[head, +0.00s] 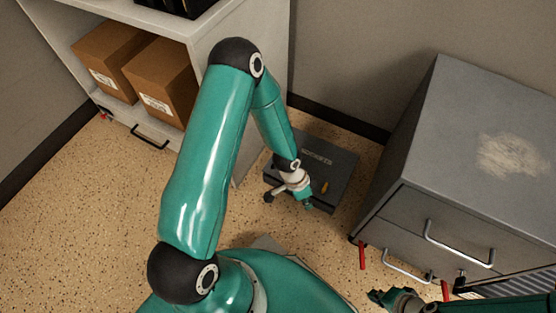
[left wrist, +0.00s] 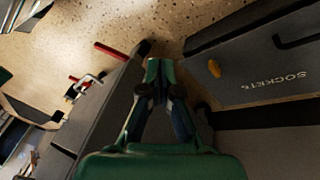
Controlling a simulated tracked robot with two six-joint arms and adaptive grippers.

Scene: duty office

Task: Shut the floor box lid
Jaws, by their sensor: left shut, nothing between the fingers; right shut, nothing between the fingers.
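The floor box (head: 337,160) is a dark grey box on the floor between the shelf unit and the metal cabinet. Its top reads "SOCKETS", with a small yellow piece (head: 325,187) near one edge. In the head view the lid appears to lie flat, but I cannot tell whether it is fully shut. My left gripper (head: 308,203) is shut and empty over the box's near edge, partly hiding it. In the left wrist view the shut fingers (left wrist: 160,68) are left of the box (left wrist: 265,75). My right gripper (head: 374,296) is shut and empty at the lower right, away from the box.
The grey cabinet (head: 460,150) with metal handles stands close on the right, with a red piece (head: 362,256) by its base. A white shelf unit (head: 235,35) holding cardboard boxes (head: 163,80) stands at the left. The speckled floor (head: 80,220) is clear at the left.

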